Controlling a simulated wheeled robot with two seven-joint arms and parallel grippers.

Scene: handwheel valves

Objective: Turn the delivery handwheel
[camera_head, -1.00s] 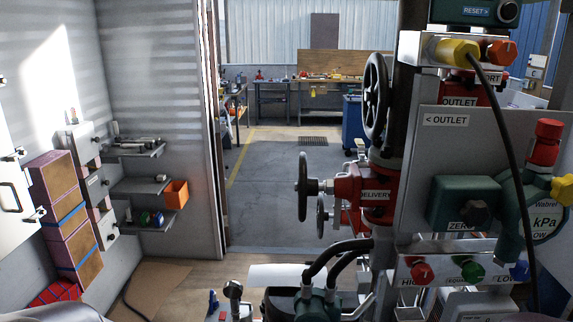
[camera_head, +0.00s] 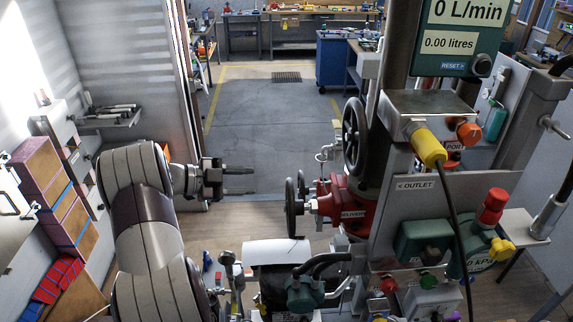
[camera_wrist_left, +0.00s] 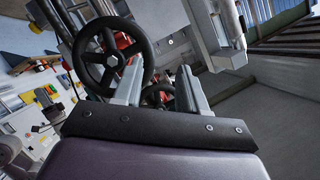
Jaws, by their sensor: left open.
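The delivery handwheel (camera_head: 291,207) is a dark wheel seen nearly edge-on in the head view. It sits on the left end of a red valve body (camera_head: 345,203) with a delivery label. My left gripper (camera_head: 254,180) is open and empty, left of and a little above the wheel, with its fingers pointing right. A gap shows between fingertips and wheel. In the left wrist view, a large dark spoked wheel (camera_wrist_left: 113,60) stands by the left finger, and a smaller one (camera_wrist_left: 158,95) shows between the fingers. I cannot tell which is the delivery wheel. My right gripper is out of view.
A larger handwheel (camera_head: 355,131) stands above and behind the red valve. The outlet panel (camera_head: 410,205) and a yellow plug (camera_head: 429,148) with a cable are at the right. Hoses (camera_head: 325,262) run below. Open floor (camera_head: 265,120) lies behind the gripper.

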